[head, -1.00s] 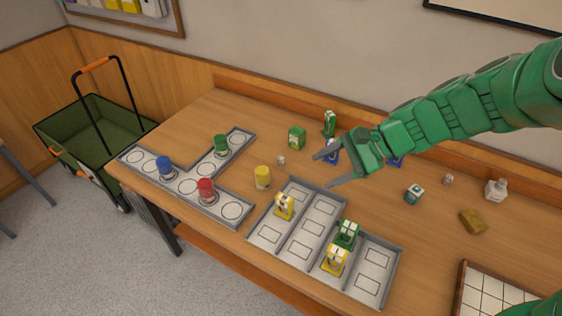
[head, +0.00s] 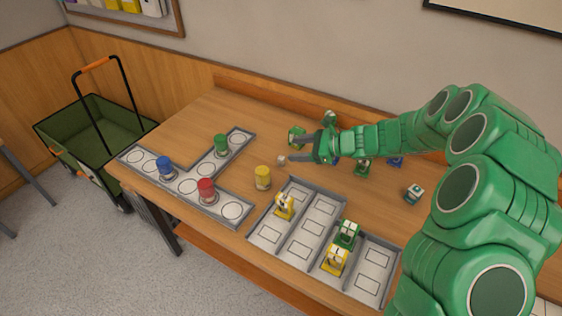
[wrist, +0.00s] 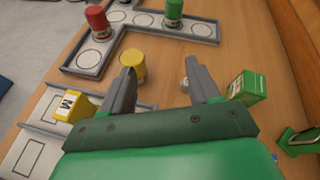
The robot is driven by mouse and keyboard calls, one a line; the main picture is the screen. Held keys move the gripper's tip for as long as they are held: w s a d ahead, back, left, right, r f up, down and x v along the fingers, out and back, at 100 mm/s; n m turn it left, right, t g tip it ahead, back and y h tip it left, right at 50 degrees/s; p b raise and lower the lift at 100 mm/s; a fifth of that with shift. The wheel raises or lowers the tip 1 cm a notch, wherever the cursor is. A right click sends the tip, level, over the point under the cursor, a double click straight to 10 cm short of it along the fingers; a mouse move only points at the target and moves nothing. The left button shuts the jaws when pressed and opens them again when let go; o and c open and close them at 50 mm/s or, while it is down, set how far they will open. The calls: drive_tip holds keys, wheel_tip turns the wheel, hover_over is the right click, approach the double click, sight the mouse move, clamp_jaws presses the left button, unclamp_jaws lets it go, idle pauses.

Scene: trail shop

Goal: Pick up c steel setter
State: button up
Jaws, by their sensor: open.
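A small grey-white piece (head: 281,160), perhaps the steel setter, lies on the table by the tip of my gripper's lower finger. No letter on it is legible. In the wrist view this small piece (wrist: 184,83) shows between the fingers, close beside the right one, and is partly hidden. My gripper (head: 291,148) is open and low over the table, with nothing held between its fingers. It also shows in the wrist view (wrist: 160,70), fingers wide apart. I cannot tell whether a finger touches the piece.
A yellow cylinder (head: 263,178) stands nearer the front edge. A grey circle-marked tray (head: 232,211) holds red, blue and green cylinders. A grey compartment tray (head: 268,233) holds yellow and green pieces. Bare table lies at the back left.

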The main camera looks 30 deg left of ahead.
sight(283, 159)
drive_tip(key=w+f+m, duration=0.1)
drive_tip(key=f, duration=0.2)
drive_tip(key=w+a+f+m+t, duration=0.1)
drive_tip(key=w+f, duration=0.1)
drive_tip(key=f, duration=0.1)
drive_tip(key=w+a+f+m, duration=0.1)
drive_tip(key=w+f+m, duration=0.1)
drive_tip(key=f, duration=0.2)
drive_tip(key=shift+a+t, duration=0.15)
drive_tip(key=shift+t, duration=0.15)
drive_tip(key=shift+x, duration=3.85)
drive_tip(key=shift+w, duration=0.1)
drive_tip(key=c, duration=1.1)
